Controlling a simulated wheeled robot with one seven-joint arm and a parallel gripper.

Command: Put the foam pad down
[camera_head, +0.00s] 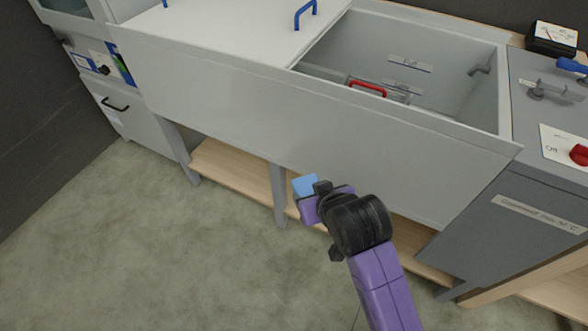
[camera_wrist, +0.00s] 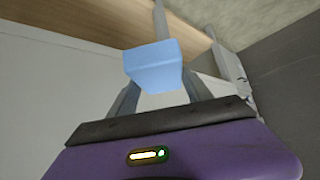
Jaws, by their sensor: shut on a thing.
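The foam pad is a light blue block. In the head view the foam pad (camera_head: 305,185) shows at the end of my arm, in front of the grey cabinet's long front panel. In the wrist view the foam pad (camera_wrist: 153,66) sits between the two grey fingers. My gripper (camera_wrist: 158,88) is shut on it; the gripper also shows in the head view (camera_head: 308,193), where its fingers are mostly hidden. The pad is held in the air, above the floor and close to the wooden lower shelf.
A wooden lower shelf (camera_head: 232,170) runs under the grey cabinet (camera_head: 230,105), between grey legs. An open basin (camera_head: 430,70) with a red handle (camera_head: 367,88) lies behind the panel. A control box with a red knob (camera_head: 579,154) is at right. The floor (camera_head: 150,240) at left is clear.

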